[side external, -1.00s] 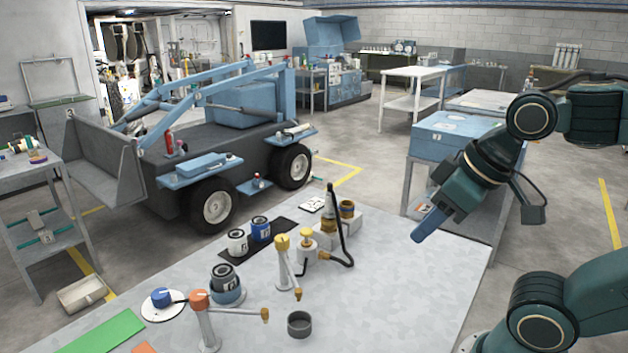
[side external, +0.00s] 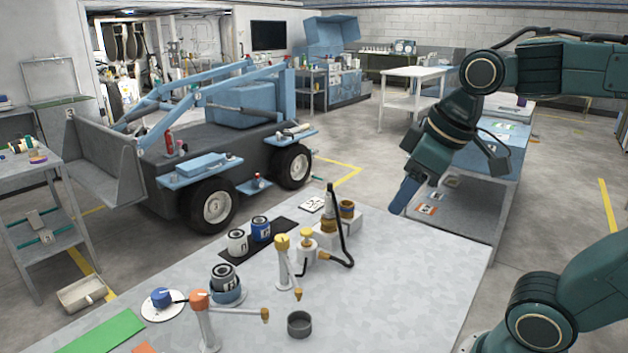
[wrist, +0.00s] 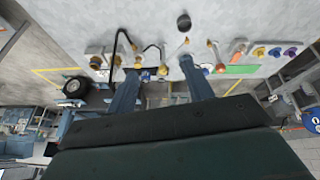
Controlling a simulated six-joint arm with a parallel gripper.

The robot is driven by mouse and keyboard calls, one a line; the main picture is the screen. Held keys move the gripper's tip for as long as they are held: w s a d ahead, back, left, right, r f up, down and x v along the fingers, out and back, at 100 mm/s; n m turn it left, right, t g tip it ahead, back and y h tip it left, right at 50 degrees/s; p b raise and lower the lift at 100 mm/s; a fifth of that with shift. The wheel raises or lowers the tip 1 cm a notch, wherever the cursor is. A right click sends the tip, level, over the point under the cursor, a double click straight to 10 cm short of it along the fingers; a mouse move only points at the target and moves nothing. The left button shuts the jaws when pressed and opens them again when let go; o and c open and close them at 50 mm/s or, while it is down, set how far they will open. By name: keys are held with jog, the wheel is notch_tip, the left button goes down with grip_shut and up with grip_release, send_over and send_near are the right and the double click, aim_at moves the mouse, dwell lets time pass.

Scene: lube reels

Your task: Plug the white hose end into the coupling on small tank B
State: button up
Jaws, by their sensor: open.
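My gripper (side external: 403,204) hangs above the far right part of the table in the side view, apart from everything. In the wrist view my gripper (wrist: 159,70) has its two blue fingers apart, with nothing held. A black hose (side external: 346,258) runs from a yellow-topped pump (side external: 306,246) to an upright dark rod (side external: 331,205) by white blocks; the hose also shows in the wrist view (wrist: 116,42). A white can (side external: 237,242) and a blue can (side external: 261,229) stand on a black mat. I cannot make out a white hose end, or which vessel is small tank B.
A yellow-headed post (side external: 282,258), an orange-headed post (side external: 203,318), a dark can (side external: 224,277) on a blue base and a grey cup (side external: 300,324) stand on the table. A blue knob (side external: 161,297) sits at left. The table's right part (side external: 410,290) is clear.

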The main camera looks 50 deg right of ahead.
jog(key=w+d+r+n+g, duration=0.1)
jog(key=w+d+r+n, duration=0.25)
jog(key=w, duration=0.55)
jog(key=n+g, duration=0.4)
jog(key=n, duration=0.6)
send_over(329, 194)
notch_tip(329, 194, down, 12)
jog(key=shift+a+r+m, duration=0.15)
jog(key=shift+r+m, duration=0.05)
jog(key=shift+m, duration=0.05)
jog(key=shift+f, duration=0.1)
notch_tip(329, 194, down, 8)
jog(key=shift+f, duration=0.2)
